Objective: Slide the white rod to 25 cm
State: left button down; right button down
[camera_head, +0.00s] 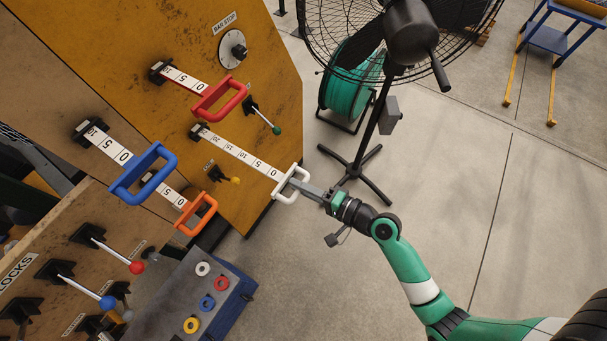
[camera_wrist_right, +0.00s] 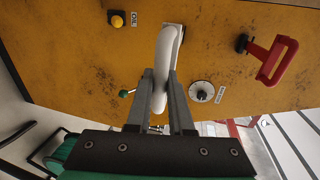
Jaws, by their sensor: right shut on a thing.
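The white rod (camera_head: 240,153) sticks out of the yellow panel. Its printed scale shows 0 by the handle, then 5, 10, 15 and 20, with 20 close to the black socket (camera_head: 199,132). Its white loop handle (camera_head: 281,196) also shows in the right wrist view (camera_wrist_right: 165,55). My right gripper (camera_head: 297,184) is shut on this handle, with its fingers on either side of the bar in the wrist view (camera_wrist_right: 160,98). Part of the handle is hidden by the fingers. My left gripper is not in view.
A red handle (camera_head: 221,98), blue handle (camera_head: 145,174) and orange handle (camera_head: 197,214) are on neighbouring rods. A green-tipped lever (camera_head: 276,130) and a "BAR STOP" dial (camera_head: 232,48) sit on the panel. A fan (camera_head: 407,35) stands behind. The floor at right is open.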

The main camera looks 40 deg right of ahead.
jog(key=shift+r, duration=0.15)
jog(key=c, duration=0.8)
grip_release()
jog(key=shift+s, duration=0.2)
jog(key=p+v, duration=0.7)
jog(key=v, duration=0.4)
jog(key=shift+s, duration=0.25)
jog(key=shift+d, duration=0.15)
